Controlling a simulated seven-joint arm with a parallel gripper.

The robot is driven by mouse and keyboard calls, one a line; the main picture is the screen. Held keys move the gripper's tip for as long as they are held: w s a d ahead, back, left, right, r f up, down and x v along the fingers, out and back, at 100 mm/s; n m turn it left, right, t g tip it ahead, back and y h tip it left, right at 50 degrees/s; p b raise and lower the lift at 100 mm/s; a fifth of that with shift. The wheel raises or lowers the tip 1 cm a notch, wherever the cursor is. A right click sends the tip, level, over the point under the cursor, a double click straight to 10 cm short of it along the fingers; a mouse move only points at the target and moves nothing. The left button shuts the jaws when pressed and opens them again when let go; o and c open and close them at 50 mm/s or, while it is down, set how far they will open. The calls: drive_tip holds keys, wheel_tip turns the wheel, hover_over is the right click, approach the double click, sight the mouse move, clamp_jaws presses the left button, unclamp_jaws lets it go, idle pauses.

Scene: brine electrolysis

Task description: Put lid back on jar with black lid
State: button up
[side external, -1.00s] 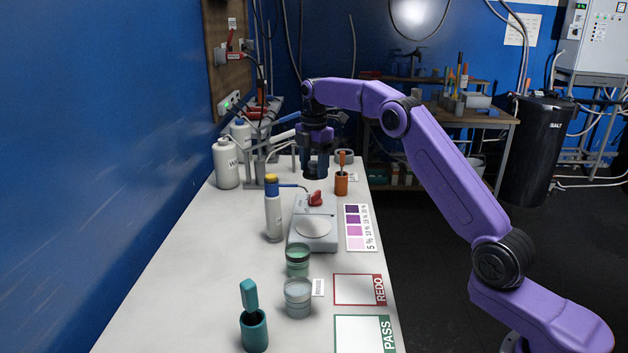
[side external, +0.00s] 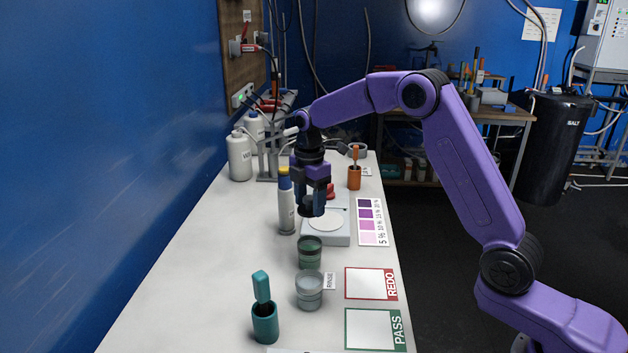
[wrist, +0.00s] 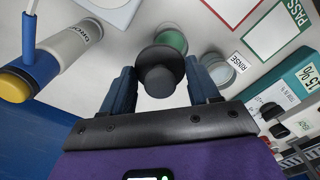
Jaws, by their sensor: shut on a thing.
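My gripper (side external: 312,208) is shut on a black lid (wrist: 160,68), holding it by its knob in the wrist view. In the side view the lid is a small dark shape at the fingertips, in the air over the front of the scale. An open glass jar with green contents (side external: 310,254) stands on the bench, nearer the camera and lower than the gripper. In the wrist view this jar (wrist: 174,39) shows just beyond the lid, partly hidden by it. The lid and jar are apart.
A clear rinse jar (side external: 309,291) stands close in front of the green jar. A white bottle with a blue and yellow top (side external: 286,205) stands left of the gripper. The scale (side external: 326,230) is below. A teal holder (side external: 265,322) stands at front left. The REDO card (side external: 371,283) lies right.

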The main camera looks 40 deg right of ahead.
drive_tip(key=shift+s+a+f, duration=0.4)
drive_tip(key=shift+s+a, duration=0.2)
drive_tip(key=shift+s, duration=0.05)
drive_tip(key=shift+s+a+f, duration=0.1)
drive_tip(key=shift+s+f, duration=0.05)
drive_tip(key=shift+f, duration=0.1)
wheel_tip(320, 180, down, 6)
drive_tip(key=shift+f, duration=0.2)
idle(2.0)
drive_tip(key=o, duration=1.3)
drive_tip(key=shift+r, duration=3.55)
